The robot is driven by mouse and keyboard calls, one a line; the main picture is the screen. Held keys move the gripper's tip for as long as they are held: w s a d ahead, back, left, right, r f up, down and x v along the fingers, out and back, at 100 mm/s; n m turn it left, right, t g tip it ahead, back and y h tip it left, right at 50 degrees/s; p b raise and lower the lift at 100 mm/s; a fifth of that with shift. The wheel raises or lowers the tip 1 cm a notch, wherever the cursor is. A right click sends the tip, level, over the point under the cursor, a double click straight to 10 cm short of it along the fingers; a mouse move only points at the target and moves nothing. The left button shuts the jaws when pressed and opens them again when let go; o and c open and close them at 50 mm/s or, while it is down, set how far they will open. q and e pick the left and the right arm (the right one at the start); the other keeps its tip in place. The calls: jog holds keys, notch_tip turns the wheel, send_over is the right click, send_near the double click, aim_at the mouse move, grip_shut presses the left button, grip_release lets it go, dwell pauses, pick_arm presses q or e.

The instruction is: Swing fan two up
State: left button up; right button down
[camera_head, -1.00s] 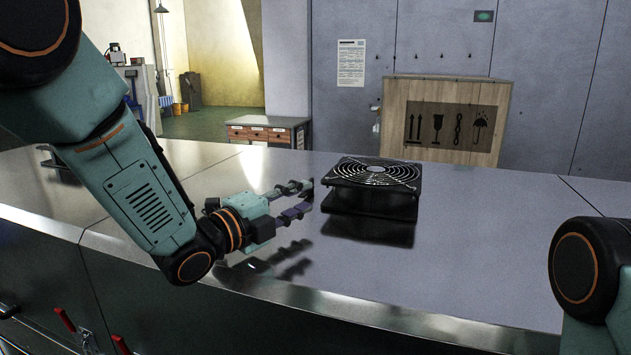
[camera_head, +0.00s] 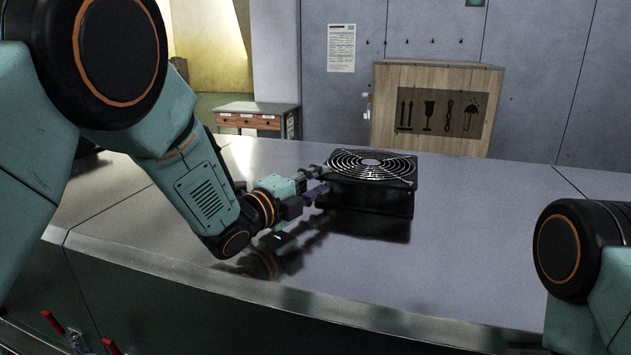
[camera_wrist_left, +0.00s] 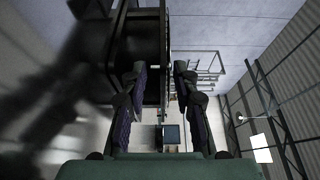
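One black fan (camera_head: 370,185), a square housing with a round silver ring grille on top, sits on the grey metal top (camera_head: 470,240). No number shows on it. My left gripper (camera_head: 322,180) is at the fan's left edge, low over the metal, its fingers pointing at the housing. In the left wrist view its two fingers (camera_wrist_left: 160,80) stand apart, with a gap between them. The dark fan frame (camera_wrist_left: 135,40) fills the upper left there and reaches in between the fingertips. Whether they touch it, I cannot tell. My right gripper is out of view.
A wooden crate (camera_head: 430,75) with handling symbols stands behind the metal top. A small drawer table (camera_head: 255,117) stands behind at the left. The metal top right of the fan is clear. Red handles (camera_head: 52,322) show below the front edge at the lower left.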

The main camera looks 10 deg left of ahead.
pick_arm(q)
jog(key=shift+s+d+r, duration=0.15)
jog(key=shift+s+d, duration=0.05)
jog(key=shift+s, duration=0.05)
jog(key=shift+s+r, duration=0.1)
jog(key=shift+s, duration=0.05)
jog(key=shift+c, duration=0.7)
jog(key=shift+a, duration=0.2)
jog(key=shift+c, duration=1.3)
jog(key=shift+w+f, duration=0.2)
jog(key=shift+w, duration=0.1)
grip_shut()
jog(key=shift+s, duration=0.1)
